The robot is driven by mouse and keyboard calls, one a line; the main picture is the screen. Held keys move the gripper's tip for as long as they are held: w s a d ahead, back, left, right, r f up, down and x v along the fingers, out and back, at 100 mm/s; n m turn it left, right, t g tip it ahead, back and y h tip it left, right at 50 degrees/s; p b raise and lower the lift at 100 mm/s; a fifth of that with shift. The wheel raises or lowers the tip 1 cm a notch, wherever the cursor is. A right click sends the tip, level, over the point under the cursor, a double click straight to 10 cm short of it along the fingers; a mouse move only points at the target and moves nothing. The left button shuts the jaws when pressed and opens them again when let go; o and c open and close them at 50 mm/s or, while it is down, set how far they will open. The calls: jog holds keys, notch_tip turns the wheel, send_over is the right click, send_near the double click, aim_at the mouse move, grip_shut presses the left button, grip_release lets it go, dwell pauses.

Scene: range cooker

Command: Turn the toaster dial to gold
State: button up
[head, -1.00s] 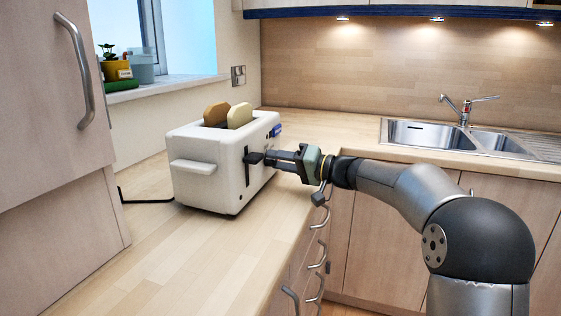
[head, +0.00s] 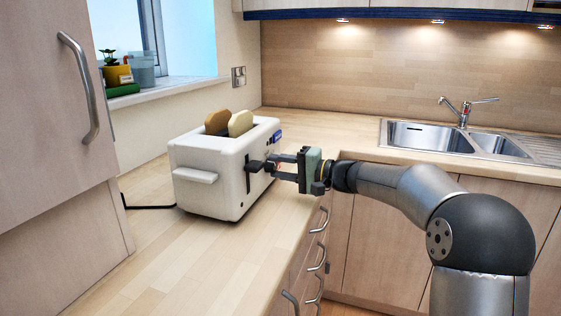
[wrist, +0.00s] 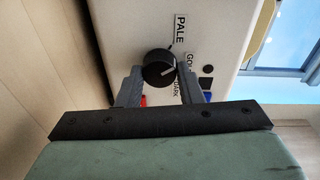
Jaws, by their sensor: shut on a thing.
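The white toaster (head: 208,172) stands on the counter with two slices of bread in its slots. Its black dial (wrist: 157,68) shows in the wrist view, beside the labels PALE (wrist: 180,28), GOLD (wrist: 188,60) and DARK (wrist: 184,93). The dial's white mark points right, roughly toward GOLD. The GOLD and DARK labels are partly covered by a finger. My gripper (head: 273,162) reaches the toaster's end face from the right. Its fingers are shut on the dial, one on each side. The black lever (head: 253,166) is just left of the fingertips.
A blue part (wrist: 208,96) and a red part (wrist: 143,100) show near my fingers. A cabinet (head: 48,100) stands close on the left. The counter (head: 175,255) in front of the toaster is clear. The sink (head: 430,136) lies back right.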

jog(key=m+p, duration=0.3)
jog(key=shift+r+g, duration=0.2)
jog(key=shift+g, duration=0.1)
jog(key=shift+f+m+p, duration=0.15)
jog(key=shift+m+p, duration=1)
jog(key=shift+m, duration=0.25)
jog(key=o, duration=1)
jog(key=shift+d, duration=0.1)
jog(key=v, duration=1.7)
jog(key=shift+d+r, duration=0.15)
jog(key=shift+r, duration=0.05)
